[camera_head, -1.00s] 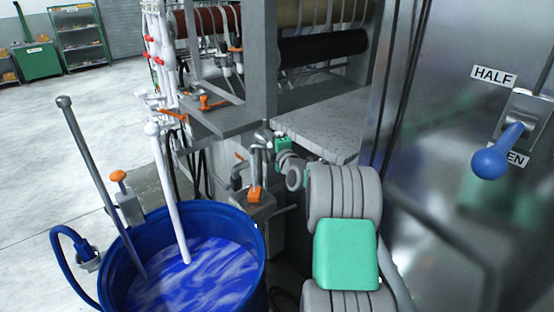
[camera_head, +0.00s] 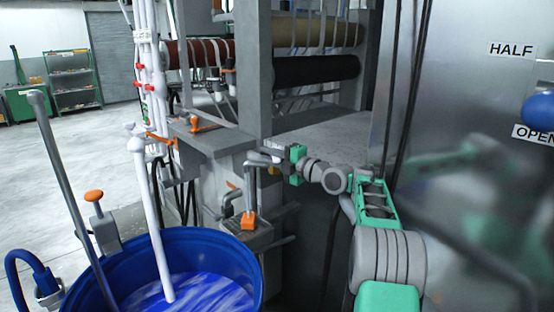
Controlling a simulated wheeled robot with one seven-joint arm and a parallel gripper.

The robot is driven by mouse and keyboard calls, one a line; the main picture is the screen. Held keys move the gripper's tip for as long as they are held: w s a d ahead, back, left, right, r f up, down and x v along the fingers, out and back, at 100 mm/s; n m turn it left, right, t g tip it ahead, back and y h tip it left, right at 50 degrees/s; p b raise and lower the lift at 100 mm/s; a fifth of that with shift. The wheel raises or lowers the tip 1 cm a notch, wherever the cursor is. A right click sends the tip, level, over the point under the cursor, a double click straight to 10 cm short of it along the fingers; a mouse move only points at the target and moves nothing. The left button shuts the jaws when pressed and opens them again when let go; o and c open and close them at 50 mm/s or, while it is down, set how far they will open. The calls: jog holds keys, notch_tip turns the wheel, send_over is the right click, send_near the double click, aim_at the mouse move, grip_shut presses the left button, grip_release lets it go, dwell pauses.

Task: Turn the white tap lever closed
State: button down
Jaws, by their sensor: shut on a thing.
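My gripper (camera_head: 274,155) reaches left from my arm to the grey machine post, just above a bent grey pipe fitting. Its jaws are shut on a small pale piece at the post, which appears to be the white tap lever (camera_head: 271,144). The piece is tiny in this view and partly hidden by the fingers, so its angle cannot be told. A white pipe (camera_head: 154,210) runs down from the white pipework into a blue tub (camera_head: 222,240) of blue liquid.
Orange-handled valves (camera_head: 202,121) stand on the grey ledge left of my gripper. An orange-footed fitting (camera_head: 248,221) is below it. Rollers (camera_head: 315,72) are behind. A metal panel with HALF and OPEN labels and a blue knob (camera_head: 539,111) is at right. Open floor lies far left.

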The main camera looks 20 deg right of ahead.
jog(key=c, duration=1.4)
grip_release()
jog(key=shift+o, duration=0.2)
jog(key=shift+f, duration=0.1)
jog(key=b+v, duration=0.7)
jog(key=shift+s+d, duration=0.2)
jog(key=shift+s, duration=0.1)
